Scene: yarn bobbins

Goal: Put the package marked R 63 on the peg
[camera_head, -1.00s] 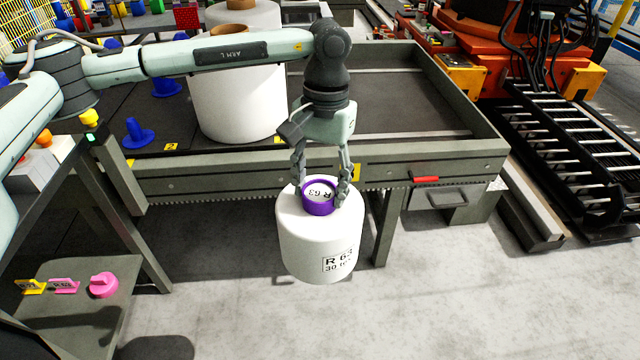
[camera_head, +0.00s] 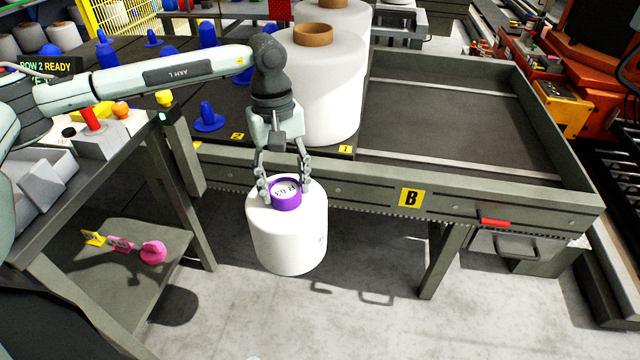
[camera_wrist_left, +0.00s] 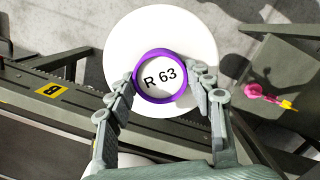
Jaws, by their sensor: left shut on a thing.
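The package marked R 63 (camera_head: 288,240) is a white yarn bobbin with a purple-rimmed core. My left gripper (camera_head: 285,190) is shut on its purple core and holds it upright in the air in front of the table's front rail. In the left wrist view the R 63 label (camera_wrist_left: 160,78) shows between the fingers of my left gripper (camera_wrist_left: 162,95). Blue pegs stand on the dark table top; the nearest one (camera_head: 208,118) is empty, left of the big white bobbins. My right gripper is not in view.
Large white bobbins (camera_head: 322,95) with brown cores stand on the table behind my gripper. The table's front rail (camera_head: 370,190) bears a B sign (camera_head: 410,198). The table's right part is clear.

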